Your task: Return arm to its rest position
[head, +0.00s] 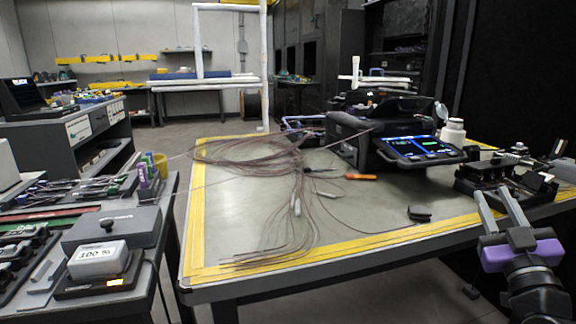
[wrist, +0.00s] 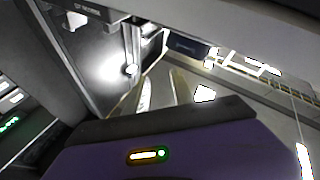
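My gripper (head: 491,193) is at the lower right of the head view, with a purple body and two grey fingers. The fingers point up and away, stand apart and hold nothing. It is over the right front part of the worktable (head: 350,262), beside a black fixture. In the wrist view the two pale fingers (wrist: 160,90) show above the purple body with a gap between them. Most of my arm is out of view.
A splicer with a lit screen (head: 420,147) and a white bottle (head: 453,131) are behind. Loose brown fibres (head: 255,155) and an orange-handled tool (head: 360,177) lie on the table. The table's front middle is mostly clear.

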